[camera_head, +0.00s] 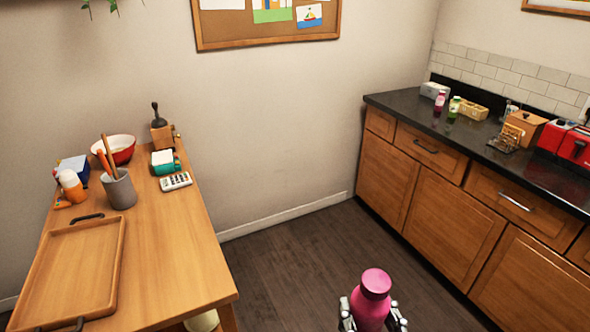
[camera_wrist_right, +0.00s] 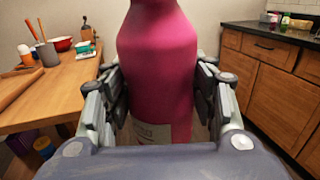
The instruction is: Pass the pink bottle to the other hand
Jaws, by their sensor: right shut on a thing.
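The pink bottle (camera_head: 372,298) stands upright at the bottom of the head view, above the dark floor. My right gripper (camera_head: 372,318) is shut on it, with a finger on each side. In the right wrist view the bottle (camera_wrist_right: 158,70) fills the middle between the fingers of my right gripper (camera_wrist_right: 160,100). A pale label shows low on the bottle. The bottle's base is hidden. My left gripper is in neither view.
A wooden table (camera_head: 180,260) at left bears a wooden tray (camera_head: 75,268), a grey cup (camera_head: 120,190), a red bowl (camera_head: 120,148) and a calculator (camera_head: 176,181). A dark counter (camera_head: 480,150) with small bottles and a red toaster (camera_head: 575,146) runs along the right. Floor between them is clear.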

